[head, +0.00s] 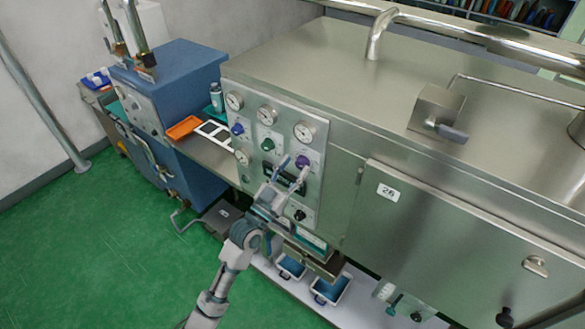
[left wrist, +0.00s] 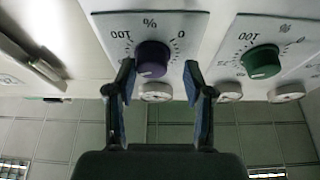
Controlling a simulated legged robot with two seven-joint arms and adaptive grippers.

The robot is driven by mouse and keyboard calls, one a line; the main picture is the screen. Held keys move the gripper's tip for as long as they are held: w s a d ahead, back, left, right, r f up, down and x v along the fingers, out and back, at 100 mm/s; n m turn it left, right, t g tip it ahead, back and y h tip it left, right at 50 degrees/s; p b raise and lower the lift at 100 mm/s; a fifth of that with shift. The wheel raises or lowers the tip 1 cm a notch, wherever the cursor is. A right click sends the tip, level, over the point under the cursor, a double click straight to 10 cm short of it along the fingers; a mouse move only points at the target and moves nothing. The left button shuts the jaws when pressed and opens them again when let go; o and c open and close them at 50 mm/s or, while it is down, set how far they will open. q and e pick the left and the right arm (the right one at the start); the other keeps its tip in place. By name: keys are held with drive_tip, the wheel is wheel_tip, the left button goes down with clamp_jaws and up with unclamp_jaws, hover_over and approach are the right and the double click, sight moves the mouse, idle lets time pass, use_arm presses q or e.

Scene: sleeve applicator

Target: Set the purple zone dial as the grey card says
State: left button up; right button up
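The purple zone dial (head: 302,161) is on the steel control panel, at the right of a row of coloured dials. In the left wrist view the purple dial (left wrist: 152,59) shows large, on a white plate with an upside-down % scale from 0 to 100. Its setting is too small to read. My left gripper (head: 293,168) is open in front of the panel. In the left wrist view its fingers (left wrist: 160,76) stand apart on either side of the dial, with no clear contact. I cannot make out a grey card for certain. My right gripper is not in view.
A green dial (left wrist: 262,62) is beside the purple one. Round gauges (head: 304,131) sit above the dials, and a black knob (head: 300,215) is below. A shelf left of the panel holds an orange tray (head: 184,127) and a black-and-white card (head: 214,132).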

use_arm(q)
drive_tip(key=c, duration=0.4)
drive_tip(key=shift+s+d+r, duration=0.1)
drive_tip(key=shift+s+d, duration=0.05)
drive_tip(key=shift+d, duration=0.2)
clamp_jaws()
drive_tip(key=shift+d, duration=0.2)
drive_tip(key=shift+a, duration=0.15)
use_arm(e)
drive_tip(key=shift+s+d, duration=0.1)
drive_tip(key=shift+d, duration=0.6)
use_arm(q)
drive_tip(key=shift+m, duration=0.3)
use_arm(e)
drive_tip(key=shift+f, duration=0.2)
